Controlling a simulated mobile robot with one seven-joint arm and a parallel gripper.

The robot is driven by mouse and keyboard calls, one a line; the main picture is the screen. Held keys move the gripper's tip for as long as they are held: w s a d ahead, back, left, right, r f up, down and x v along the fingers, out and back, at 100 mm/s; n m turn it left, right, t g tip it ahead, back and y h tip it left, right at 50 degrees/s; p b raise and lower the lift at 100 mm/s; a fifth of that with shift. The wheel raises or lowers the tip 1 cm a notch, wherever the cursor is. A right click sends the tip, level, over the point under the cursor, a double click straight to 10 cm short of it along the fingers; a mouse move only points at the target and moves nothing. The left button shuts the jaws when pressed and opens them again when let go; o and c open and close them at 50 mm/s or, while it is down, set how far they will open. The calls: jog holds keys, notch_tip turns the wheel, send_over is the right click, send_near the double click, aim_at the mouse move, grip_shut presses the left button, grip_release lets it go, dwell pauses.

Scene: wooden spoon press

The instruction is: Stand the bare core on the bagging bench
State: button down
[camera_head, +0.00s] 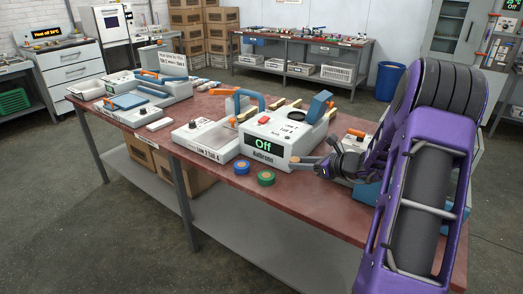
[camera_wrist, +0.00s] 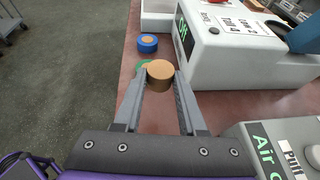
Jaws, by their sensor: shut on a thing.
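My gripper (camera_wrist: 160,82) is shut on a bare brown core (camera_wrist: 160,80), a short plain cylinder with a tan top. The core is upright between the fingertips, above or near the red-topped bench (camera_head: 330,197); its exact height is unclear. In the head view my gripper (camera_head: 305,161) is at the right of the white machine marked "Off" (camera_head: 268,143), and the core looks small there. No label that I can read names the bagging bench.
A blue-wrapped roll (camera_head: 241,167) and a green-wrapped roll (camera_head: 266,178) stand near the bench's front edge. The green one is partly hidden behind the core in the wrist view. Machines crowd the bench's back. Another bench (camera_head: 300,42) stands at the back, with open floor between.

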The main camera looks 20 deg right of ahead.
aim_at(297, 193)
notch_tip(297, 193, down, 10)
jog(key=shift+r+b, duration=0.15)
jog(key=shift+b, duration=0.55)
jog(key=shift+c, duration=2.4)
grip_release()
jog(key=p+v, duration=0.1)
jog(key=v, duration=1.1)
